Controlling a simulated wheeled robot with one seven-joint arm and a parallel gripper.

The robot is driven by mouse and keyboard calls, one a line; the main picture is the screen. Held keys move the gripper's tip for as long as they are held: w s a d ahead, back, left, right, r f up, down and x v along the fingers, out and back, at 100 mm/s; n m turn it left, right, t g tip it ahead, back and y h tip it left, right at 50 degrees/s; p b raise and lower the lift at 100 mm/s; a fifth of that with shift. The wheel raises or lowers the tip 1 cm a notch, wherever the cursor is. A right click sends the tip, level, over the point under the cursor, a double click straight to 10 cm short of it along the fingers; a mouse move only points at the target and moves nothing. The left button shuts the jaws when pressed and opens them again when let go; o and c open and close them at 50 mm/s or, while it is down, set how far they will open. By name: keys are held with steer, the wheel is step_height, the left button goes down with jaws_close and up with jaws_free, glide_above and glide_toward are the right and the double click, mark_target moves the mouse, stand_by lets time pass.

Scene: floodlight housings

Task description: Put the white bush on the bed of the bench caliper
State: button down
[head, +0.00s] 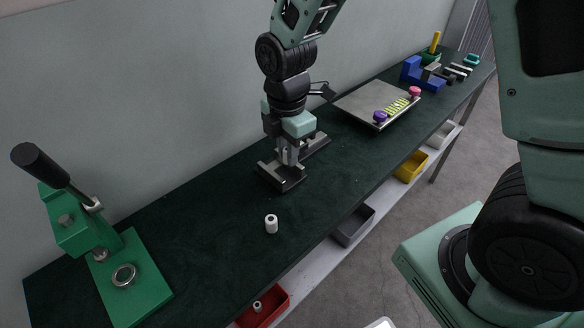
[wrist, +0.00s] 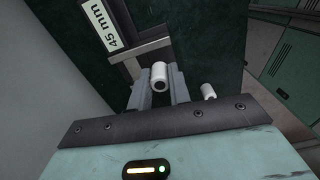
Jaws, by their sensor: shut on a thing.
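My gripper (wrist: 160,88) is shut on a white bush (wrist: 159,74), a short hollow cylinder seen end-on between the two grey fingers. In the head view my gripper (head: 288,156) points down over the bench caliper (head: 283,183), a dark metal device on the bench. In the wrist view the caliper (wrist: 152,48) lies just beyond the held bush, with a "45 mm" readout. I cannot tell whether the bush touches the bed. The fingers mostly hide the held bush in the head view. A second white bush (head: 271,224) stands on the bench nearer the front, also in the wrist view (wrist: 208,91).
A green press (head: 130,275) with a black handle stands at the left. A metal plate (head: 360,105) with coloured pieces lies behind the caliper to the right, with a blue block (head: 420,75) beyond. Bins, including a red one (head: 268,308), sit below the bench edge.

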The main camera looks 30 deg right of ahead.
mark_target(288, 179)
steer(key=shift+f, duration=2.65)
steer(key=shift+f, duration=0.2)
steer(key=c, duration=1.3)
jaws_free()
steer(key=shift+r, duration=0.2)
